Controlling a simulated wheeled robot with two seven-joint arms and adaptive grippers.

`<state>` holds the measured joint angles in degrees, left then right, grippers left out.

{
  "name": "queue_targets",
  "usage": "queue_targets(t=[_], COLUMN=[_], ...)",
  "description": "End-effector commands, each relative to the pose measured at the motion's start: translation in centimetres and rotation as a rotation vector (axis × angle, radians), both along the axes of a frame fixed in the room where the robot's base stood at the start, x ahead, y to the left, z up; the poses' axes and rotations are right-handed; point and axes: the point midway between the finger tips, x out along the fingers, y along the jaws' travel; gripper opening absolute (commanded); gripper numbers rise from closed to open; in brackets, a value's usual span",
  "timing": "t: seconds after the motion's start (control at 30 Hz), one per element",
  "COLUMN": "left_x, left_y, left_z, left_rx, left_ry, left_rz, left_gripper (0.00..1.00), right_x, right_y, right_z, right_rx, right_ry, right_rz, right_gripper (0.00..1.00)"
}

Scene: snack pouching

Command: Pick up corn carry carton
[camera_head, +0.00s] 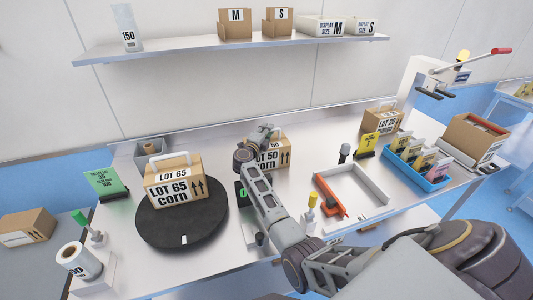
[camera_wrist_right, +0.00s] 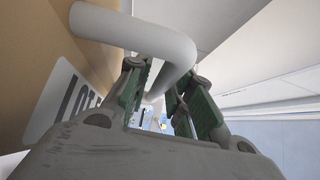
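A brown carton marked "LOT 65 corn" (camera_head: 174,192) with a white handle (camera_head: 168,157) stands upright on a black round turntable (camera_head: 212,228). A second brown corn carton, marked "LOT 50" (camera_head: 281,151), stands at the table's back middle, partly hidden by my right arm. My right gripper (camera_head: 256,136) is at this second carton's upper left. In the right wrist view, the white handle (camera_wrist_right: 135,32) crosses in front of the fingers and bends down between them. The fingers (camera_wrist_right: 165,92) look apart; contact with the handle is unclear. My left gripper is not in view.
A white tray with an orange tool (camera_head: 328,196) lies right of my forearm. A blue bin of pouches (camera_head: 416,163) and an open box (camera_head: 472,138) stand farther right. A green sign (camera_head: 107,182) stands left. A shelf (camera_head: 190,48) with boxes hangs above.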

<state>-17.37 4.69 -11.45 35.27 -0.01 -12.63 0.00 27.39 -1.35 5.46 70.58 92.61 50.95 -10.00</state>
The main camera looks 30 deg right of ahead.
Motion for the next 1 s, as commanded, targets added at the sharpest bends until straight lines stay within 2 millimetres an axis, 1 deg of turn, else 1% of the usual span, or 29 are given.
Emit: queue_targets(t=[0.03,0.1,0.13,0.57,0.6,0.87,1.0], left_x=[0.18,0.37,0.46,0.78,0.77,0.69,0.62], left_y=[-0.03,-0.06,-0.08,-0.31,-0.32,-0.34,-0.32], left_z=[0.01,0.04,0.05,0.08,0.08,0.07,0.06], left_rx=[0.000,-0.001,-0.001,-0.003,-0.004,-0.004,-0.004], left_ry=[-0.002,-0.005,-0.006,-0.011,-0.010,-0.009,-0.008], left_rz=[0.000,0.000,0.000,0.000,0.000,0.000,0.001], left_gripper=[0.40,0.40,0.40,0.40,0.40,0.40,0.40], right_x=[0.00,0.00,0.00,0.01,0.05,0.05,0.07], right_y=[0.01,0.01,0.01,0.03,0.02,0.02,0.05], right_z=[0.00,0.00,0.00,-0.04,0.21,0.28,0.82], right_rx=[0.000,0.000,0.000,0.001,-0.001,-0.001,-0.001], right_ry=[0.000,0.000,0.000,0.001,-0.003,-0.003,-0.004], right_rz=[0.000,0.000,0.000,0.000,0.001,0.001,0.001], right_gripper=[0.12,0.03,0.00,0.00,0.00,0.00,0.00])
